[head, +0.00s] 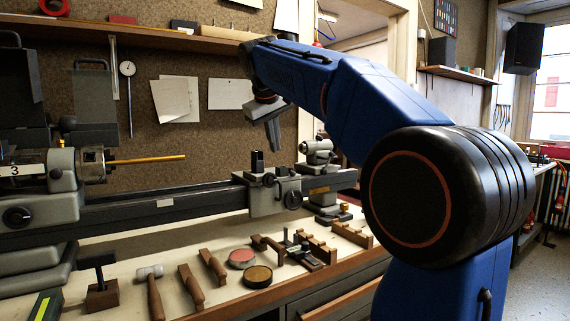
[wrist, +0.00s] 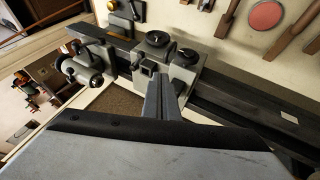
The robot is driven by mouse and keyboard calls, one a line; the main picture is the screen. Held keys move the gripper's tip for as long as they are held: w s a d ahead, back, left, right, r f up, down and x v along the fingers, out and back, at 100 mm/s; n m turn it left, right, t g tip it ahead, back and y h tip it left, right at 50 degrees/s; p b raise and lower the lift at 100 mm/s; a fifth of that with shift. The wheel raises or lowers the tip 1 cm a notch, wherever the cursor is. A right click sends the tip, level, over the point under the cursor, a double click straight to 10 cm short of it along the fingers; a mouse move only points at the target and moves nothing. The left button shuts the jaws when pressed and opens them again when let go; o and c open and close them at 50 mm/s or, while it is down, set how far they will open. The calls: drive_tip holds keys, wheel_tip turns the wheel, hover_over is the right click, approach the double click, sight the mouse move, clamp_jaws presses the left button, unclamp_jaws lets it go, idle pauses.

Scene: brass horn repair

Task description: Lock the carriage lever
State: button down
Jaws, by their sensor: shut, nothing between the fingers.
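The grey lathe carriage (head: 262,200) sits on the dark bed in the head view, with a black upright post (head: 257,163) on top and a round black handwheel (head: 293,200) in front. In the wrist view the carriage (wrist: 184,76) shows two dark round knobs and a small squared block. I cannot tell for sure which part is the carriage lever. My gripper (head: 275,146) points down above the carriage in the head view, apart from it. Its shut fingers also show in the wrist view (wrist: 162,82), overlapping the carriage, with nothing between them.
The tailstock (head: 317,152) stands to the right on the bed (head: 130,211). The headstock chuck (head: 92,164) at left holds a thin brass rod (head: 145,159). Mallets, round tins (head: 258,276) and wooden blocks lie on the bench in front. A shelf (head: 130,32) runs above.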

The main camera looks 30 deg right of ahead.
drive_tip(key=x, duration=0.4)
drive_tip(key=d+x, duration=0.1)
drive_tip(key=x, duration=0.3)
drive_tip(key=d+r+x, duration=0.1)
drive_tip(key=x, duration=0.2)
drive_tip(key=shift+d+f, duration=0.3)
drive_tip(key=shift+f, duration=0.1)
drive_tip(key=shift+w+d+f, duration=0.1)
drive_tip(key=shift+w+d, duration=0.05)
drive_tip(key=shift+d, duration=0.25)
drive_tip(key=shift+s+d+n+y, duration=0.35)
drive_tip(key=shift+d+n, duration=0.1)
drive_tip(key=shift+n, duration=0.25)
drive_tip(key=s+d+n+t+y, duration=0.1)
drive_tip(key=d+n+y, duration=0.3)
drive_tip(key=d+n, duration=0.3)
drive_tip(key=shift+n+t, duration=0.3)
drive_tip(key=shift+n, duration=0.3)
drive_tip(key=shift+y, duration=0.25)
